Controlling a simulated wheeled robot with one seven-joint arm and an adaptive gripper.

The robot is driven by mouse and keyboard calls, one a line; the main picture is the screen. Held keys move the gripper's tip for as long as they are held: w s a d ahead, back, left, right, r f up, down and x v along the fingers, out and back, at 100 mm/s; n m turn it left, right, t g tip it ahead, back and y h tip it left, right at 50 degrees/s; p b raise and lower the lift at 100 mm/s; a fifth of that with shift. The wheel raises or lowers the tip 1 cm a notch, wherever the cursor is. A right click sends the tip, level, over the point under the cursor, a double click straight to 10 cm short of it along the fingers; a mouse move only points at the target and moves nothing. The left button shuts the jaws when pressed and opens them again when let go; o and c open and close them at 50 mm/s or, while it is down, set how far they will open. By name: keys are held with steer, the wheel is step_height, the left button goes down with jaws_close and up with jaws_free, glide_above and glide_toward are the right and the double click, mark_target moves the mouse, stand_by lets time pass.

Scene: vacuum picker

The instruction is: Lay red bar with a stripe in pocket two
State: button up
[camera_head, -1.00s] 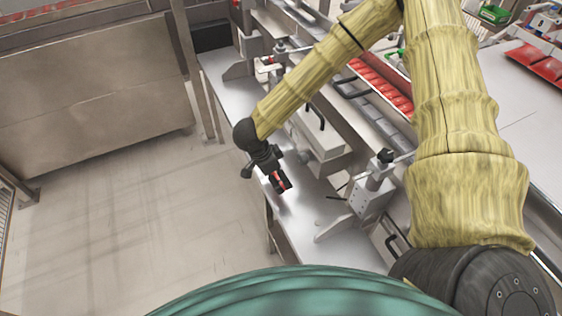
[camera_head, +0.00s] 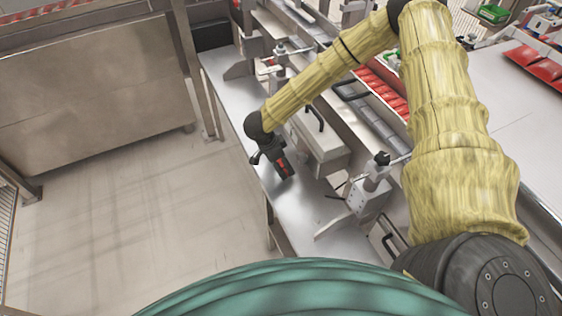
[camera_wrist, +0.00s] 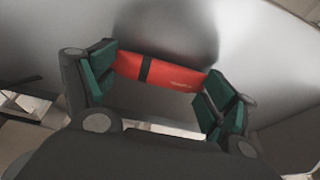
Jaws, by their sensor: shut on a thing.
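The red bar with a dark stripe (camera_wrist: 175,76) is gripped end to end between the green pads of my gripper (camera_wrist: 160,80) in the wrist view. The stripe is nearer its left end, and faint pale lettering shows to the right. In the head view, the red of the bar (camera_head: 282,166) shows at my gripper (camera_head: 284,172), above the metal ledge. A dark shadow lies on the grey surface behind the bar in the wrist view. I cannot tell whether the bar touches that surface. Pocket two cannot be made out.
A long metal ledge (camera_head: 300,205) runs below my gripper. A metal box with a dark handle (camera_head: 322,143) stands close to its right. A clamp post (camera_head: 376,178) is at the lower right. A row of red packs (camera_head: 385,88) lies in a channel farther right. Open floor (camera_head: 150,200) is at left.

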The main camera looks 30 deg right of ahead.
steer(key=shift+f, duration=0.2)
steer(key=o, duration=0.9)
steer(key=shift+r, duration=0.1)
steer(key=b+v, duration=0.1)
steer(key=v, duration=1.1)
steer(key=shift+b, duration=0.4)
steer(key=shift+r, duration=0.1)
